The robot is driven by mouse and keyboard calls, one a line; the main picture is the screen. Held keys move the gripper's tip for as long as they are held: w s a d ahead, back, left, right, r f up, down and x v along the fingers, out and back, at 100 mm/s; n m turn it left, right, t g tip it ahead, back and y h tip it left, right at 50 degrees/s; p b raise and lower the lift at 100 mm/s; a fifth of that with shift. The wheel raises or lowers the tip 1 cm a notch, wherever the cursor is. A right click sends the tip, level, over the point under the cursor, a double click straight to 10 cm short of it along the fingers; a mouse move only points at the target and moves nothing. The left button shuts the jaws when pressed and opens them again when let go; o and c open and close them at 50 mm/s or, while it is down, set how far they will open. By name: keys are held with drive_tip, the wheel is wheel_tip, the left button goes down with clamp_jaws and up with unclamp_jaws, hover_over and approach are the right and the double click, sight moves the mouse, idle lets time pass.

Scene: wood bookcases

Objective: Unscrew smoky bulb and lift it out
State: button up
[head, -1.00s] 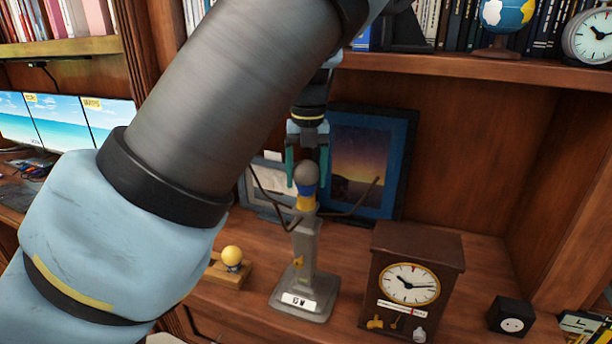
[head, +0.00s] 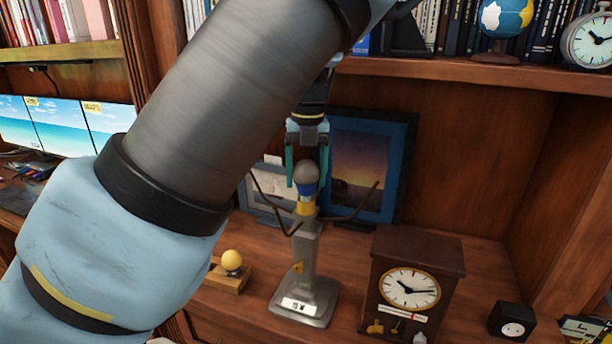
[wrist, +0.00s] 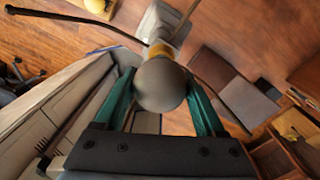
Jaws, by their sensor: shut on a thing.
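The smoky bulb (head: 306,174) is a grey globe with a blue lower part, upright above the yellow socket (head: 305,208) on top of a grey post (head: 306,258). I cannot tell whether a gap shows between bulb and socket. My gripper (head: 306,166) points down from above, its teal fingers on either side of the globe, shut on it. In the wrist view the smoky bulb (wrist: 161,85) sits between the two fingers and hides much of the socket (wrist: 161,49) behind it.
Dark curved arms (head: 354,206) spread from the post near the socket. A wooden clock (head: 415,280) stands to the right, and a yellow bulb (head: 232,260) on a wooden block to the left. A framed picture (head: 366,165) leans behind. A shelf (head: 470,73) runs above.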

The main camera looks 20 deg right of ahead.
sight(306, 161)
drive_tip(key=shift+r, duration=0.1)
drive_tip(key=shift+r, duration=2.4)
drive_tip(key=shift+f, duration=0.1)
